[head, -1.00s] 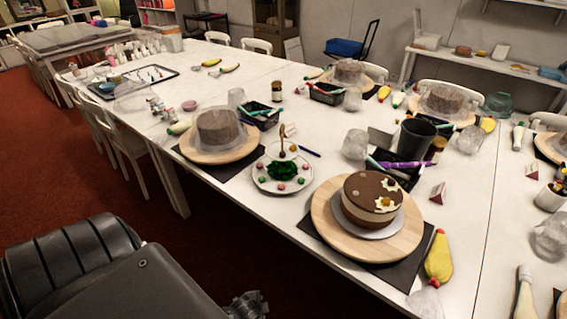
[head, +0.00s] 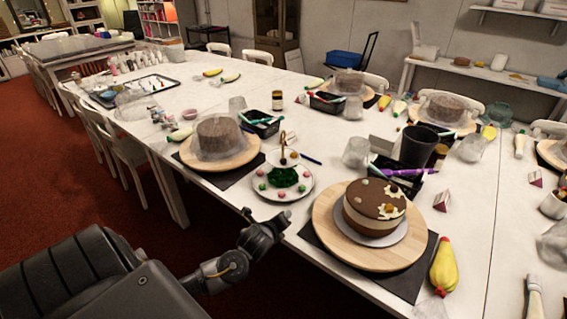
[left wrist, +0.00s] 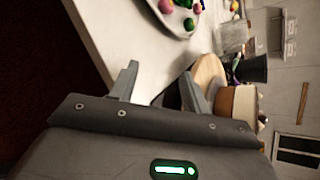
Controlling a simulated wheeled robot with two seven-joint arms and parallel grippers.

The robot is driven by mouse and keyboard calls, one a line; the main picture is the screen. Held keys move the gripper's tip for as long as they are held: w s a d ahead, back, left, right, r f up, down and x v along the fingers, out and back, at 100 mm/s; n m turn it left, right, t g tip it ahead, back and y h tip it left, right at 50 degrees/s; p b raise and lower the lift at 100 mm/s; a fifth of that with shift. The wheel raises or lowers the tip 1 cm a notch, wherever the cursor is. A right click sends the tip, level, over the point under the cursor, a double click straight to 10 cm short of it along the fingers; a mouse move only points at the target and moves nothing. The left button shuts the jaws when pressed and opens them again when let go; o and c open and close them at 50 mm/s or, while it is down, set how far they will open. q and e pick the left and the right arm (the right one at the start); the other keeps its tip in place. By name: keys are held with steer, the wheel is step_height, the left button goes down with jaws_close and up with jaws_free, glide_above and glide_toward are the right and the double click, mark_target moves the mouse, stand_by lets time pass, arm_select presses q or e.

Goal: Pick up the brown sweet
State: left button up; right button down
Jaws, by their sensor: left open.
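A plate stand (head: 283,195) with several pink and green sweets and a dark green heap stands near the table's front edge; its lower plate is also at the top of the left wrist view (left wrist: 178,22). A brown and cream cake (head: 374,212) with star shapes and small round sweets on top sits on a round wooden board (head: 345,250) to the right. My left gripper (head: 267,213) is open and empty at the table's front edge, in front of the stand; its fingers show in the left wrist view (left wrist: 160,72). My right gripper is not in view.
A wrapped cake (head: 218,138) on a board stands behind and left of the stand. A dark cup (head: 417,146) and a black tray with pens stand behind the brown cake. A yellow piping bag (head: 443,268) lies at right.

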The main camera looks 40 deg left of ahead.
mark_target(282, 161)
arm_select(q)
steer(key=w+a+r+m+t+y, duration=0.1)
steer(key=w+a+r+m, duration=0.1)
steer(key=w+a+r, duration=0.1)
steer(key=w+a+r+m+t+y, duration=0.1)
steer(key=w+a+r+m, duration=0.2)
steer(key=w+a, duration=0.1)
steer(key=w+a+r+m+t, duration=0.1)
steer(key=w+a+r+m, duration=0.2)
steer(key=w+a, duration=0.1)
steer(key=shift+w+a+r+y, duration=0.1)
steer(key=shift+w+y, duration=0.3)
steer(key=shift+w, duration=0.35)
steer(key=shift+d+p+x, duration=0.1)
steer(key=shift+p+x, duration=0.25)
steer(key=shift+x, duration=0.9)
steer(key=shift+d+p+x, duration=0.15)
steer(key=shift+p+x, duration=0.15)
steer(key=shift+x, duration=1)
steer(key=shift+w+r, duration=0.1)
steer(key=c, duration=1)
